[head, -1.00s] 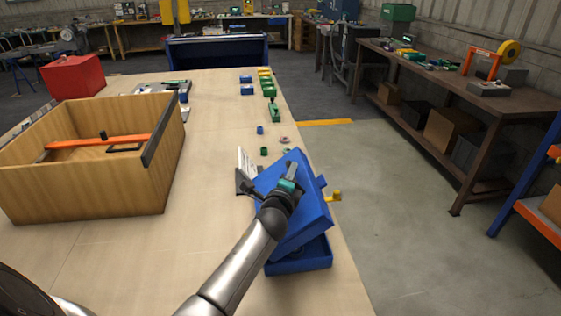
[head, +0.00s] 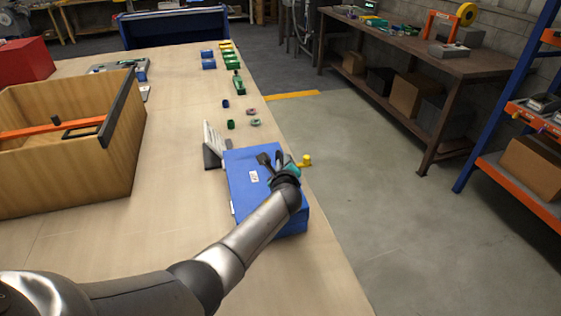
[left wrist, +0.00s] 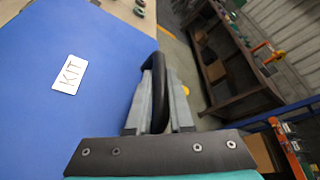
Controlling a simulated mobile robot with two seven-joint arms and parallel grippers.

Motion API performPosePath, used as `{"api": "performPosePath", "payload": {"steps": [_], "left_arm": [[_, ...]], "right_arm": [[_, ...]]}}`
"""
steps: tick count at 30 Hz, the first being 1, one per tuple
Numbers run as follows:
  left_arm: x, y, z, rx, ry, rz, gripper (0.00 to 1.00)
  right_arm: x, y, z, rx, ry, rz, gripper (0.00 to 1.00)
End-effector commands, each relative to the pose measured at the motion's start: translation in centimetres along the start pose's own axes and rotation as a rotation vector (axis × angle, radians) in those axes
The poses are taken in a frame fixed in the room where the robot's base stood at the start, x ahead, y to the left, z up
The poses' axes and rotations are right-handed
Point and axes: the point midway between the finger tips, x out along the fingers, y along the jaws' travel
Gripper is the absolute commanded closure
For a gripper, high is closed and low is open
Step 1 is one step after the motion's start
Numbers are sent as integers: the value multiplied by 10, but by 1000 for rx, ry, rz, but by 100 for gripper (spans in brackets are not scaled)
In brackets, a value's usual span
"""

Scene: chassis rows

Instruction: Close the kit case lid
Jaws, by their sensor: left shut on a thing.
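The blue kit case (head: 290,222) stands near the right edge of the workbench. Its lid (head: 240,185) lies down over the base, and I see no clear gap from here. The lid also fills the left of the left wrist view (left wrist: 60,115), with a white KIT label (left wrist: 70,74). My left gripper (head: 277,161) is at the lid's right side, its jaws shut around a dark curved piece like a handle, between the fingers in the left wrist view (left wrist: 160,85). My arm hides part of the near right of the case. My right gripper is not in view.
A dark stand with a white sheet (head: 213,145) is just beyond the case's left corner. A wooden box (head: 70,175) is at left. Small green and blue parts (head: 231,125) lie beyond the case. A yellow knob (head: 306,160) sticks out at the bench edge. Bare benchtop surrounds the case's left.

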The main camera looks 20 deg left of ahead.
Motion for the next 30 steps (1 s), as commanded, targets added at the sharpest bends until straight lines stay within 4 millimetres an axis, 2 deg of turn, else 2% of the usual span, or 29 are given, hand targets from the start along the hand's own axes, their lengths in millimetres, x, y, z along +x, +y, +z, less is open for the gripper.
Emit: {"api": "performPosePath", "payload": {"steps": [15,16,23,30], "left_arm": [[1,3,-4,1,3,3,100],[1,3,-4,1,3,3,78],[1,2,-3,0,2,1,52],[1,1,-3,-2,1,-1,50]], "right_arm": [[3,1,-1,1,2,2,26],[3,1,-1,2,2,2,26],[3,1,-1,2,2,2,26],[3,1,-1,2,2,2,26]]}}
